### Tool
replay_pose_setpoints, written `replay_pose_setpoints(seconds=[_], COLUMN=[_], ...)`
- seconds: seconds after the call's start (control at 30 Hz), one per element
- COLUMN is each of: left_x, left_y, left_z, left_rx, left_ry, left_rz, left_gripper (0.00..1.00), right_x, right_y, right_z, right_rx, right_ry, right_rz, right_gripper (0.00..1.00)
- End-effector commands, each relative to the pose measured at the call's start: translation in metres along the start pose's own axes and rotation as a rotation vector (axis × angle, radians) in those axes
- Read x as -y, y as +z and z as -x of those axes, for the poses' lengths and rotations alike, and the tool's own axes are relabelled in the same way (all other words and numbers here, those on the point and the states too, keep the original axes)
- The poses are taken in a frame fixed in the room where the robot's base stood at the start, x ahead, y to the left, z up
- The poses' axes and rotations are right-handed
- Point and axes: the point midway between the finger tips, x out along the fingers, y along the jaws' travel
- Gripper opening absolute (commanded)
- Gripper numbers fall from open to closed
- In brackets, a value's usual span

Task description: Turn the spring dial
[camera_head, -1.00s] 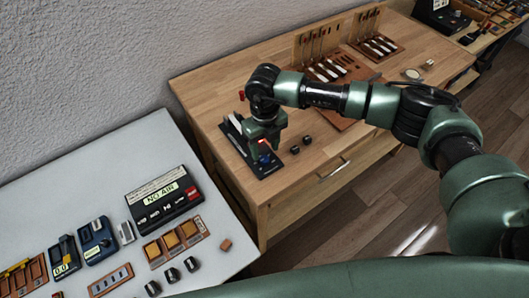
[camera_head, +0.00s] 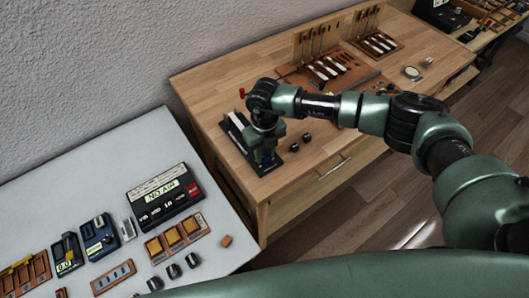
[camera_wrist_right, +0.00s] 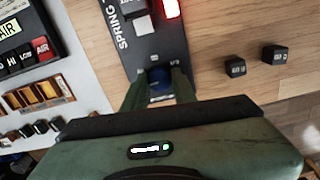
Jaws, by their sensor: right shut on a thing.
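The spring device is a dark panel marked SPRING (camera_wrist_right: 128,38) with a lit red display (camera_wrist_right: 171,8) and a pale square block (camera_wrist_right: 143,25). Its blue dial (camera_wrist_right: 160,82) sits at the near end of the panel. My right gripper (camera_wrist_right: 159,90) has one finger on each side of the dial and is shut on it. In the head view my right gripper (camera_head: 268,158) reaches down over the front end of the device (camera_head: 238,142) and hides the dial and display. My left gripper is in neither view.
Two small black blocks (camera_head: 300,144) stand just right of the device on the wooden bench (camera_head: 215,90). A tool rack (camera_head: 335,66) is farther back. A grey table (camera_head: 60,190) at left holds a NO AIR unit (camera_head: 163,195) and several small trays.

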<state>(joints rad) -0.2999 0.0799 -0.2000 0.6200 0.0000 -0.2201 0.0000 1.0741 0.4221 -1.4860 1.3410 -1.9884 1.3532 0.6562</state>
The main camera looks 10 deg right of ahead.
Motion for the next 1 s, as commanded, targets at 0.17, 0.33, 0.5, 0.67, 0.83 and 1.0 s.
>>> replay_pose_setpoints(seconds=[0.17, 0.33, 0.5, 0.67, 0.83, 1.0], left_x=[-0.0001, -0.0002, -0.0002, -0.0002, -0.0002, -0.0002], left_y=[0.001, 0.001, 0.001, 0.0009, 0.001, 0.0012], left_z=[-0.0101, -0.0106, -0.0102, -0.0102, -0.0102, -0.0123], left_rx=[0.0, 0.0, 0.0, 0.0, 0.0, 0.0], left_ry=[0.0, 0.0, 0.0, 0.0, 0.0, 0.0], left_rz=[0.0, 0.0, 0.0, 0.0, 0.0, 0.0], left_gripper=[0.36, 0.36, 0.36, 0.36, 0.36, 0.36], right_x=[0.0002, 0.0004, 0.0004, 0.0004, 0.0003, 0.0003], right_y=[0.0003, 0.0003, 0.0004, 0.0004, 0.0003, 0.0008], right_z=[-0.0016, 0.0004, 0.0007, 0.0007, 0.0005, 0.0041], right_rx=[0.0, 0.0, 0.001, 0.001, 0.0, 0.002], right_ry=[0.001, 0.0, 0.0, 0.0, 0.0, 0.001], right_rz=[-0.139, -0.188, -0.187, -0.186, -0.186, -0.186], right_gripper=[0.0, 0.0, 0.0, 0.49, 0.49, 0.49])
